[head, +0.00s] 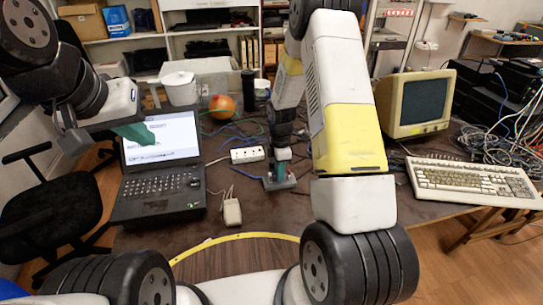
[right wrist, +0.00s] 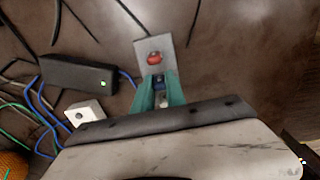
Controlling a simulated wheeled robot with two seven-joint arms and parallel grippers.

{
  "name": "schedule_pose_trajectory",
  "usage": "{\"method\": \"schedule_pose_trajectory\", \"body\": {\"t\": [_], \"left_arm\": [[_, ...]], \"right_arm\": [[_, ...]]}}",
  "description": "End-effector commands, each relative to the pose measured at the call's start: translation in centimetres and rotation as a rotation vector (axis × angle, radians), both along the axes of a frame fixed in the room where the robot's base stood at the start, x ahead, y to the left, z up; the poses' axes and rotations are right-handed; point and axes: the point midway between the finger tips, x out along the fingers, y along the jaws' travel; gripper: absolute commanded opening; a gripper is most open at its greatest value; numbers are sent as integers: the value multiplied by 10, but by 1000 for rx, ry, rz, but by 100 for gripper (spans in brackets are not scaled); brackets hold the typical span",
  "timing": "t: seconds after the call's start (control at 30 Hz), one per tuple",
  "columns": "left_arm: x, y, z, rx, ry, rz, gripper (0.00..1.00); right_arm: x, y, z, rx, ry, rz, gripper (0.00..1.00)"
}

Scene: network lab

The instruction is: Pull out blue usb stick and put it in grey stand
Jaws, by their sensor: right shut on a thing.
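The grey stand (head: 272,185) sits on the table below my right gripper (head: 280,171). In the right wrist view the stand (right wrist: 143,44) shows as a light grey plate with a red stick (right wrist: 154,58) on it. My right gripper (right wrist: 157,90) has its teal fingers shut on the blue usb stick (right wrist: 157,79), at the stand's near end in that view. The fingers hide most of the stick, so I cannot tell whether it is seated in the stand. My left gripper (head: 136,133) hangs in front of the laptop screen; its finger gap is unclear.
An open laptop (head: 160,190) is on the left, a white adapter (head: 232,212) beside it. A power strip (head: 247,155), an orange ball (head: 222,107) and loose cables lie behind. A monitor (head: 415,105) and keyboard (head: 475,183) are on the right.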

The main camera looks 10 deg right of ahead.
Motion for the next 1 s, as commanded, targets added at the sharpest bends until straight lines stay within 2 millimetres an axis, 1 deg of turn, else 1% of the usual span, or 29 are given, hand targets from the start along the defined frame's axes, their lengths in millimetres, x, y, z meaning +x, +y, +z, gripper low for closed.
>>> {"method": "schedule_pose_trajectory", "body": {"t": [0.33, 0.67, 0.7, 0.77, 0.8, 1.0], "left_arm": [[0, 0, 0, 0, 0, 0, 0], [0, 0, 0, 0, 0, 0, 0], [0, 0, 0, 0, 0, 0, 0], [0, 0, 0, 0, 0, 0, 0], [0, 0, 0, 0, 0, 0, 0], [0, 0, 0, 0, 0, 0, 0]], "right_arm": [[0, 0, -1, 0, 1, 0, 0], [0, 0, -5, 0, 1, 0, 0], [0, 0, -5, 0, 1, 0, 22], [0, 0, -5, 0, 1, 0, 34], [0, 0, -5, 0, 1, 0, 42], [0, 0, -5, 0, 1, 0, 42]]}}
